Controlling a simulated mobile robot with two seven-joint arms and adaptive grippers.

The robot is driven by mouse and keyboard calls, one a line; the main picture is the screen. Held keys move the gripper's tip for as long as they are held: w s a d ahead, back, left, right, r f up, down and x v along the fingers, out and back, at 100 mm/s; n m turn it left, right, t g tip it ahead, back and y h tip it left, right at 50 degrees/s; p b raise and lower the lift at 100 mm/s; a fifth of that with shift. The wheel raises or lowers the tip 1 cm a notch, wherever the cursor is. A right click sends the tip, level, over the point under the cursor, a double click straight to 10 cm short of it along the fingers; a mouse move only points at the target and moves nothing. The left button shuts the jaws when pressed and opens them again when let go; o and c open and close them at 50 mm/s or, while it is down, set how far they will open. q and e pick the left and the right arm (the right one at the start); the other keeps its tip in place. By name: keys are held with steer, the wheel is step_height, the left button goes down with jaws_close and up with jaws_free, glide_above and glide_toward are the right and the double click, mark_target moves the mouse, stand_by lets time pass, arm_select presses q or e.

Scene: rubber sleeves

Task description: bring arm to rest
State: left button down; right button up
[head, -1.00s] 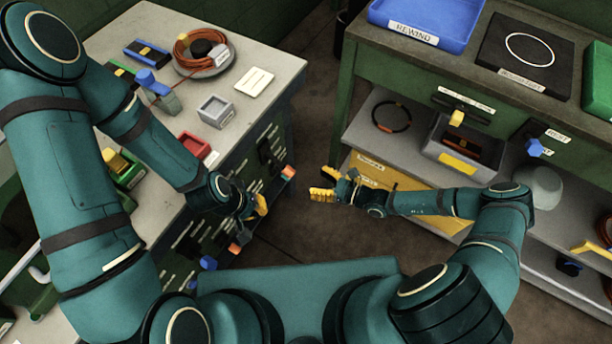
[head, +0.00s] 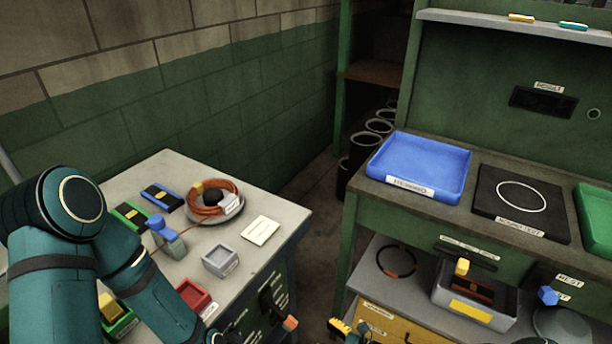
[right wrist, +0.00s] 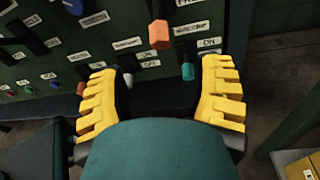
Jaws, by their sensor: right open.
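My right gripper (right wrist: 164,75) is open and empty in the right wrist view, its two yellow ribbed fingers wide apart. Behind them is a dark panel (right wrist: 55,55) with labelled switches and an orange-tipped lever (right wrist: 159,34). In the head view only part of the right gripper (head: 341,328) shows at the bottom edge, between the two benches. My left arm (head: 140,285) reaches down beside the left bench in the head view. Its fingers are below the picture.
The left bench (head: 284,214) carries a cable coil (head: 212,197), a grey box (head: 220,260) and a red box (head: 193,295). The right bench (head: 455,208) carries a blue tray (head: 420,165) and a black board (head: 522,205). A floor gap lies between the benches.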

steer(key=s+a+r+n+g+h, duration=0.25)
steer(key=s+n+g+h, duration=0.25)
steer(key=s+n+g, duration=0.65)
steer(key=d+r+n+t+h, duration=0.3)
steer(key=r+n, duration=0.6)
steer(key=n, duration=0.3)
steer(key=t+h, duration=0.1)
steer(key=h, duration=0.1)
steer(key=shift+s+d+t+h, duration=0.2)
steer(key=shift+d+t+h, duration=0.1)
steer(key=shift+t+h, duration=0.1)
